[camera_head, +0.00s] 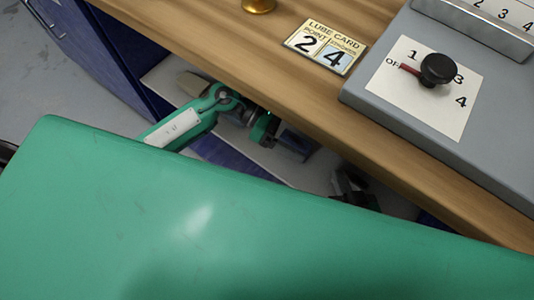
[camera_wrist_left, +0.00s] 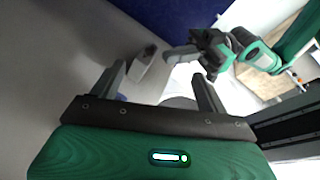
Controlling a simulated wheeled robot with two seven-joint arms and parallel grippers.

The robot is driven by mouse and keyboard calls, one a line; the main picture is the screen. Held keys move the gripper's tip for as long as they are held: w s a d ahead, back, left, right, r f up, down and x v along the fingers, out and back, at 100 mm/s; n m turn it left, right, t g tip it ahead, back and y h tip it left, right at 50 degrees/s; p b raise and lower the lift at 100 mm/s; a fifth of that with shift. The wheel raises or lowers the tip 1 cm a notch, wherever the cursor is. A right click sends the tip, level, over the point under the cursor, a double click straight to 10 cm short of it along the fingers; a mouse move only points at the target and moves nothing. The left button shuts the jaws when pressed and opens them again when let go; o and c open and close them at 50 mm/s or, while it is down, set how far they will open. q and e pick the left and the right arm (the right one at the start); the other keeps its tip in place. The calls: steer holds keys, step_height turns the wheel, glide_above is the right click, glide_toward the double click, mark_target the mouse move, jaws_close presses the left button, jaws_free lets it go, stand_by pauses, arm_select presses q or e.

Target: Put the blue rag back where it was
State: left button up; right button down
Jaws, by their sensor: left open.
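I cannot make out the blue rag for certain in either view. A small bluish patch (camera_wrist_left: 121,97) shows beside one finger in the left wrist view, too small to identify. My left gripper (camera_head: 294,143) is below the wooden top's front edge in the head view. In the left wrist view its two fingers (camera_wrist_left: 160,86) stand wide apart with nothing clasped between them. My right gripper (camera_head: 352,188) is lower and to the right, dark and partly hidden by my green body. It seems to show in the left wrist view too (camera_wrist_left: 205,50), its jaws unclear.
The wooden top (camera_head: 225,45) carries a lube card (camera_head: 325,47) reading 2 and 4, a brass piece (camera_head: 259,5) and a grey panel (camera_head: 385,60) with a black knob (camera_head: 438,69). A blue cabinet (camera_head: 85,50) stands left. A pale block (camera_wrist_left: 143,67) lies beyond the left fingers.

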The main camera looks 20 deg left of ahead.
arm_select(q)
step_height(320, 180, up, 8)
steer(key=s+d+n+t+h, duration=0.15)
steer(key=n+t+h, duration=0.5)
steer(key=n, duration=0.65)
steer(key=w+a+f+n+t+y, duration=0.1)
steer(key=a+f+n+t+y, duration=0.15)
steer(key=n+t+y, duration=0.75)
steer(key=w+a+f+n+t+y, duration=0.1)
steer(key=a+f+n+t+y, duration=0.2)
steer(key=n, duration=1.4)
steer(key=s+a+f+n+g+y, duration=0.1)
steer(key=s+f+n+g+y, duration=0.1)
steer(key=s+f+n+g, duration=0.3)
steer(key=s+f+n, duration=0.1)
steer(key=n, duration=0.3)
steer(key=shift+s+a+f, duration=0.15)
steer(key=shift+a+f, duration=0.05)
